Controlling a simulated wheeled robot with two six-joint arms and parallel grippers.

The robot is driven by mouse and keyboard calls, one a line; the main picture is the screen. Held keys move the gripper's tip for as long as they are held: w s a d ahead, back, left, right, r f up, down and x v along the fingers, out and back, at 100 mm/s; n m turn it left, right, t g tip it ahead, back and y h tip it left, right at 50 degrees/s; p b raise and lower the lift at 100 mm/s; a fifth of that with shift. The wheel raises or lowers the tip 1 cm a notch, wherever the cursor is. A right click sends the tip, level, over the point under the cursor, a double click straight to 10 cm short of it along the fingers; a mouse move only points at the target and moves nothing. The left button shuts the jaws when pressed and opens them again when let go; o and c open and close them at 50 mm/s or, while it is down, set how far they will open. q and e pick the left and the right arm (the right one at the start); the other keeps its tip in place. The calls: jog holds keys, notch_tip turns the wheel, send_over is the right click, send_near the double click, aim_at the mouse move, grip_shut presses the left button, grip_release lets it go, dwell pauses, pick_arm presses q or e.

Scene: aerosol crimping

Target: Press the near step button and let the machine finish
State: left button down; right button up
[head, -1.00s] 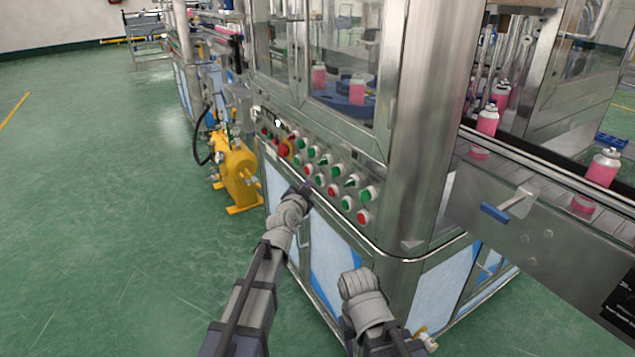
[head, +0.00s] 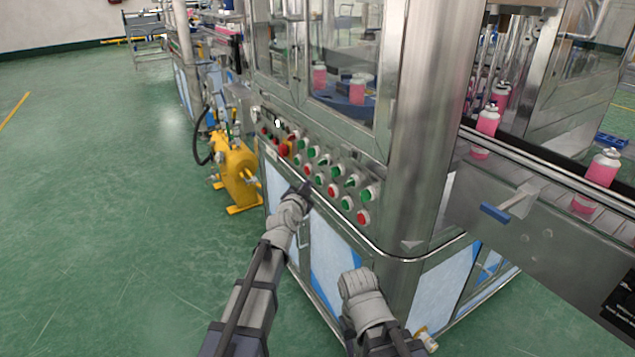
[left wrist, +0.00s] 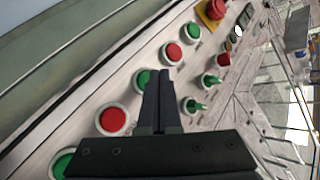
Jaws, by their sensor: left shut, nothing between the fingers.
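The button panel (head: 344,188) slopes along the machine's front edge, with rows of red and green buttons and green knobs. No label is readable, so I cannot tell which is the step button. My left gripper (head: 305,187) is shut and empty, just in front of the panel's lower row. In the left wrist view, its closed fingertips (left wrist: 167,75) overlap the edge of a green button (left wrist: 143,79), with a red button (left wrist: 173,52) just beyond. I cannot tell whether they touch. Another red button (left wrist: 113,120) lies left of the fingers. Only part of my right arm shows; its gripper is out of sight.
A red emergency knob on a yellow base (head: 284,149) sits at the panel's far end. A steel corner post (head: 424,130) and a conveyor with pink cans (head: 601,168) are at the right. A yellow pump (head: 238,172) stands left; the green floor there is clear.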

pick_arm(q)
jog(key=shift+w+d, duration=0.1)
jog(key=shift+d, duration=0.05)
dwell(0.4)
jog(key=shift+w+d, duration=0.15)
jog(key=shift+d, duration=0.05)
jog(key=shift+w+d, duration=0.25)
jog(key=shift+d, duration=0.1)
dwell(0.8)
jog(key=shift+s+a, duration=0.5)
jog(key=shift+a, duration=0.15)
dwell(0.4)
jog(key=shift+s+a, duration=0.75)
jog(key=shift+a, duration=0.3)
jog(key=shift+s+a, duration=0.75)
jog(key=shift+a, duration=0.25)
